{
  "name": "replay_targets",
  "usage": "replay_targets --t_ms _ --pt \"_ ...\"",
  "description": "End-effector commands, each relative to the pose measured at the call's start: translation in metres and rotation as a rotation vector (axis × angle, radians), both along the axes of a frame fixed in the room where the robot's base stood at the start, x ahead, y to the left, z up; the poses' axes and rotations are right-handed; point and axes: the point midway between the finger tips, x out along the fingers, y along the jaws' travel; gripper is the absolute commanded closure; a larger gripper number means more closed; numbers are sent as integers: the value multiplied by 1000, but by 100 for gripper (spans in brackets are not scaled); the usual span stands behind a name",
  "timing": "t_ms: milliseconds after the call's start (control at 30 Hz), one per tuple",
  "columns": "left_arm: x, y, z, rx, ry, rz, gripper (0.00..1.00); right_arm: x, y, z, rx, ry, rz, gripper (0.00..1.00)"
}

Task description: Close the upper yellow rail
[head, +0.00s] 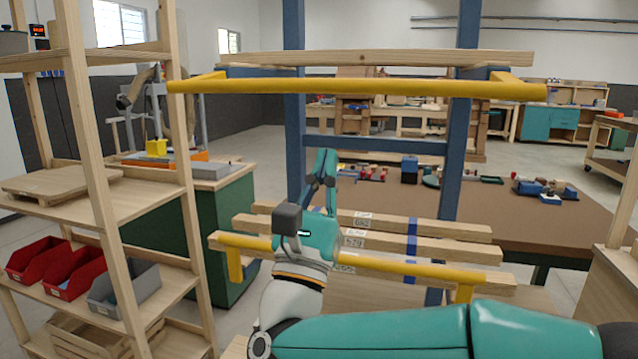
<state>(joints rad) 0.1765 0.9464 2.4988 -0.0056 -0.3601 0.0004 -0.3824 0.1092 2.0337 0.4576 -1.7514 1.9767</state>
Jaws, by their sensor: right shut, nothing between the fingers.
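The upper yellow rail (350,87) runs level across the top of the blue rack. Short yellow arms at both ends run back towards the rack, and the bar stands out on my side of it. A lower yellow rail (400,268) crosses in front of stacked wooden beams, with its end arms pointing down. My right gripper (326,160) is shut and empty. It points up, below the upper rail and apart from it in the picture. Its body and wrist hide part of the lower rail; I cannot tell whether they touch. My left gripper is not in view.
A wooden beam (380,58) lies at the top, behind the upper rail. Blue posts (294,100) stand behind it. A wooden shelf (95,210) with red bins (72,272) stands close at left. A brown table (560,222) with small blocks is behind right.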

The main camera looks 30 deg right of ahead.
Motion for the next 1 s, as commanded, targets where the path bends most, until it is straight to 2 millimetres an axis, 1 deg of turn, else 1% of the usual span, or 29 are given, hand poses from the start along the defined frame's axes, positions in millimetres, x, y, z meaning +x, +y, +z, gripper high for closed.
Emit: replay_targets --t_ms 33,200,300,400,567,833,867,1000 --pt "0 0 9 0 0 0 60 5 -8 12 0 0 -5 100" --pt "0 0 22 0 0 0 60 20 -24 36 -1 1 -1 100" --pt "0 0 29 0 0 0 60 19 -22 51 -1 0 2 100" --pt "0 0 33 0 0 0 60 19 -22 61 -1 2 2 100" --pt "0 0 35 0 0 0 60 19 -22 67 -2 3 2 100" --pt "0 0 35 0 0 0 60 20 -21 67 -2 3 2 100" --pt "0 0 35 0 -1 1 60 20 -27 67 -3 3 0 100" --pt "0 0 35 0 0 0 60 20 -20 67 2 6 6 100"
